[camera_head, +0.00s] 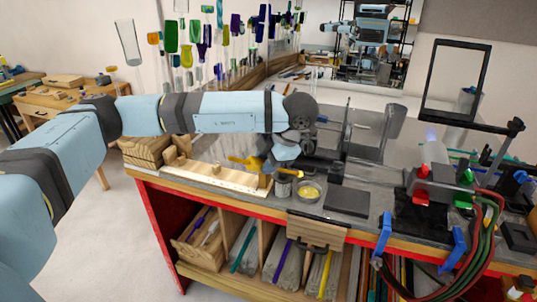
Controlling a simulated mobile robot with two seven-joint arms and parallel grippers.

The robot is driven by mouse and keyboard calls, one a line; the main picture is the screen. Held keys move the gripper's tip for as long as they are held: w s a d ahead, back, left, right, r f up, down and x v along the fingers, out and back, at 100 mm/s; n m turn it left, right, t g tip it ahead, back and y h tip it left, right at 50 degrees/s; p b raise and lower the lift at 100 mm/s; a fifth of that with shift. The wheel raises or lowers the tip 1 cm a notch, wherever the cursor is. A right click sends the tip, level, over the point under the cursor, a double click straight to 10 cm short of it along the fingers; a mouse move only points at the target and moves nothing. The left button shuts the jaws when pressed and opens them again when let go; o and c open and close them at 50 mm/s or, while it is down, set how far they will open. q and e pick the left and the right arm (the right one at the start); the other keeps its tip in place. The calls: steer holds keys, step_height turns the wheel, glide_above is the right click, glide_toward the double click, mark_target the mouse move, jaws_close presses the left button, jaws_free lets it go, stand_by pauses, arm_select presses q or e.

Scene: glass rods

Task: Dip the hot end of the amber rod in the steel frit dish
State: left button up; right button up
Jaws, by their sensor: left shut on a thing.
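My left arm reaches in from the left over the bench. Its gripper (268,168) is shut on the amber rod (245,162), which it holds above the bench. The rod's amber part shows on the left of the gripper, and another bit of amber shows to its right. Which end is hot I cannot tell. The steel frit dish (309,198), with yellow frit in it, stands on the bench just to the right and below the gripper. The rod appears apart from the dish. My right gripper is not in view.
A grey metal cup (283,186) stands left of the dish. A dark flat plate (347,201) lies to its right. A pale wooden rack (215,178) lies at left. A torch (435,155) with a bluish flame, hoses (483,225) and a black frame (455,80) are at right.

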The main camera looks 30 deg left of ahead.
arm_select(q)
steer(key=w+d+f+b, duration=0.2)
steer(key=f+b, duration=0.3)
steer(key=f, duration=0.3)
steer(key=shift+w+d+f, duration=0.15)
steer(key=shift+w+f, duration=0.25)
steer(key=shift+w, duration=0.45)
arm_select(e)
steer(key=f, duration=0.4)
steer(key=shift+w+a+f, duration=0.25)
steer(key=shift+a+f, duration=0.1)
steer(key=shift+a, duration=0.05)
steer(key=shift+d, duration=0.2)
arm_select(q)
steer(key=shift+r, duration=0.1)
steer(key=s+a+r+p, duration=0.1)
steer(key=s+r+p, duration=0.3)
steer(key=r, duration=0.4)
steer(key=shift+r+p, duration=0.35)
steer(key=shift+p, duration=0.15)
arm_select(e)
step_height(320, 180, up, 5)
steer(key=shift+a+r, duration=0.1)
